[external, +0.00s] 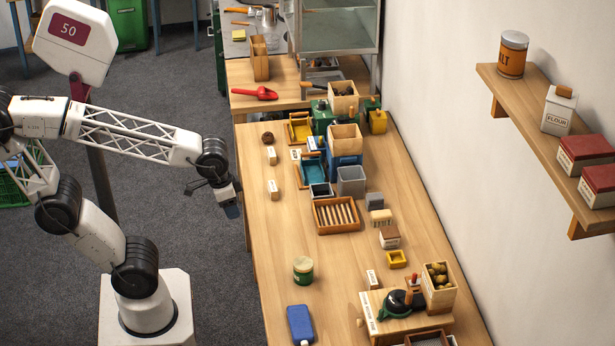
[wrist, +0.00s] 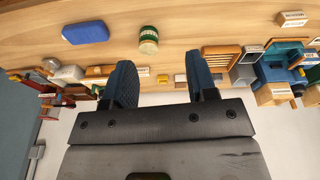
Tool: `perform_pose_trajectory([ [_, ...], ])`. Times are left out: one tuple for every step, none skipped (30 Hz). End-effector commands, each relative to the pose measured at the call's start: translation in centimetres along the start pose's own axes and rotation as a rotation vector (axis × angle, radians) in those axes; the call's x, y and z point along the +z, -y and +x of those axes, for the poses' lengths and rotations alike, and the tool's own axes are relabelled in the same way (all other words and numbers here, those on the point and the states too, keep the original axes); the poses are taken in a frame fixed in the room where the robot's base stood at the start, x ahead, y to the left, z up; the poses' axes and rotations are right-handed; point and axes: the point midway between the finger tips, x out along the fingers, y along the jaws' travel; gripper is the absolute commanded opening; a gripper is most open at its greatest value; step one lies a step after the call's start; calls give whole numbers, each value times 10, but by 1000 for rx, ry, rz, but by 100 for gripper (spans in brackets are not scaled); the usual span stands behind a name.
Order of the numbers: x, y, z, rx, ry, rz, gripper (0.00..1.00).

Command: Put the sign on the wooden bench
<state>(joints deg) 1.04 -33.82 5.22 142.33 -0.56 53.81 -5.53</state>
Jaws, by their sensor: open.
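The wooden bench (external: 262,235) runs along the wall, and its top also fills the upper part of the wrist view (wrist: 215,22). A white board with a maroon panel reading "50" (external: 68,30) is at the upper left, above a dark post. I cannot tell which of these is the sign. My gripper (external: 231,210) is left of the bench edge, open and empty; in the wrist view its fingers (wrist: 160,62) are apart.
A green jar (external: 303,269) and a blue flat container (external: 300,325) stand near the bench's front. A wooden tray of sticks (external: 337,216), bins and boxes crowd its middle and right. The left strip around the jar has free room. A wall shelf (external: 535,128) juts out at right.

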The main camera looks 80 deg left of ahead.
Motion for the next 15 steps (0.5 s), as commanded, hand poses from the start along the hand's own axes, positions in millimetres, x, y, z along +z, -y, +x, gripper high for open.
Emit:
perform_pose_trajectory([
  [9,2,0,0,-5,27,52],
  [13,3,0,0,-8,44,52],
  [18,4,-1,0,-11,62,52],
  [20,4,-1,0,-12,74,52],
  [22,5,-1,-1,-13,83,52],
  [25,5,0,-1,-14,93,52],
  [26,5,0,-1,-14,98,52],
  [27,6,0,-1,-14,102,52],
  [27,6,0,-1,-15,104,52],
  [28,6,0,-1,-15,105,52],
  [28,6,0,-1,-15,106,52],
  [28,6,0,-1,-15,106,52],
  [27,6,0,-1,-15,105,52],
  [27,6,0,-1,-15,105,52],
  [27,6,0,-1,-15,105,52],
])
